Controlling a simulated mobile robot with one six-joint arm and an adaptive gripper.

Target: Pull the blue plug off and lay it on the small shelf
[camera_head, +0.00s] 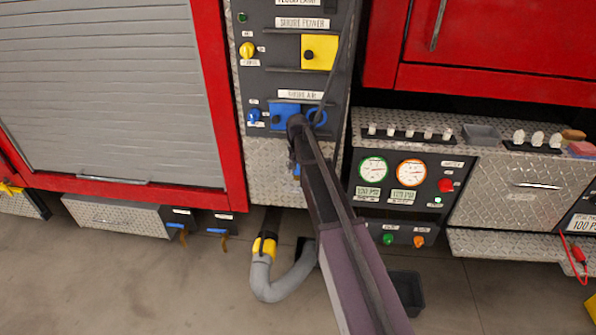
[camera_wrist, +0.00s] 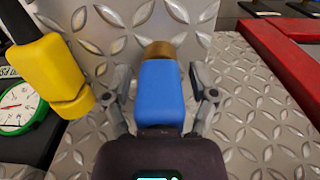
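In the wrist view the blue plug (camera_wrist: 161,95) with a brass end (camera_wrist: 158,49) is between the two fingers of my gripper (camera_wrist: 160,85). The brass end points away from me. A narrow gap shows on each side of the plug, so the fingers look open around it. Diamond-plate metal (camera_wrist: 245,90) lies behind and beside it; I cannot tell whether the plug touches it. In the head view my arm hides most of the gripper, just below the blue socket plate (camera_head: 285,110) of the shore air panel. The small shelf is not clearly distinguishable there.
A yellow connector (camera_wrist: 52,75) is close to my left finger in the wrist view, with a green-rimmed gauge (camera_wrist: 20,105) beyond. A red frame (camera_wrist: 280,60) is at right. In the head view a gauge panel (camera_head: 405,195) stands right of my arm and a grey hose (camera_head: 280,285) lies below.

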